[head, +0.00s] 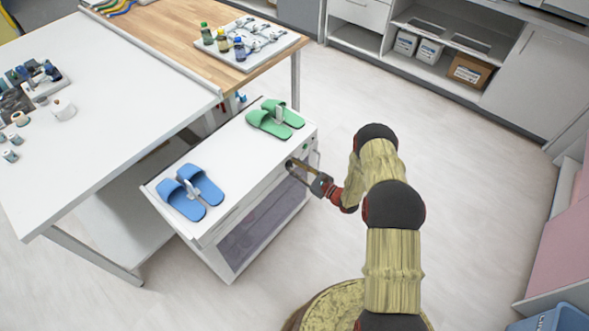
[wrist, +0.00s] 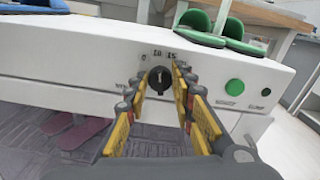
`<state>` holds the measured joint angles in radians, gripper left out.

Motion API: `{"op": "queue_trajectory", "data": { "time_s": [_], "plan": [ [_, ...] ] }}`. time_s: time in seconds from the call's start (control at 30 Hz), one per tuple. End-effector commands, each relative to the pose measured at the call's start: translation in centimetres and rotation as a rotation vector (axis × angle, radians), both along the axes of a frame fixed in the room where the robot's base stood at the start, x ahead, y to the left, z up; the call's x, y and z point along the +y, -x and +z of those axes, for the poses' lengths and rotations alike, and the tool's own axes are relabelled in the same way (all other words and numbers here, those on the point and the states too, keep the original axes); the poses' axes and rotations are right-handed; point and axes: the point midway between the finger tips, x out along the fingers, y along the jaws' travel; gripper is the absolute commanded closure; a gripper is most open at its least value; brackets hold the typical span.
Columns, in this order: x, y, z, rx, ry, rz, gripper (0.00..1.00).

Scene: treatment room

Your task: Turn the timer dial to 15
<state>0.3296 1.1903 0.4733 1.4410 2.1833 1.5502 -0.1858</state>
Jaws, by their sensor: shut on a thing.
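The timer dial (wrist: 159,80) is a round black knob on the white front panel of a cabinet-like appliance. A short white mark on it points roughly straight up, toward the printed 10 (wrist: 157,53); the 15 (wrist: 171,54) is printed just right of that. The exact angle is too small to tell. My gripper (wrist: 161,76) has its yellow-padded fingers on either side of the dial, shut on it. In the head view my gripper (head: 301,169) reaches the front panel from the right, and the dial is mostly hidden there.
Blue slippers (head: 192,189) and green slippers (head: 276,118) lie on the appliance top (head: 232,155). A white table (head: 120,95) stands at left.

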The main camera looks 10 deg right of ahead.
Motion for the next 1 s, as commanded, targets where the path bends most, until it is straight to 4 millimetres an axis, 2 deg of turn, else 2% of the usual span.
{"op": "queue_trajectory", "data": {
  "time_s": [0.5, 1.0],
  "plan": [
    [-0.15, -0.1, -0.11, 0.226, -0.307, 0.0, 1.0],
    [-0.2, -0.12, -0.1, 0.285, -0.387, 0.0, 1.0]
  ]
}}
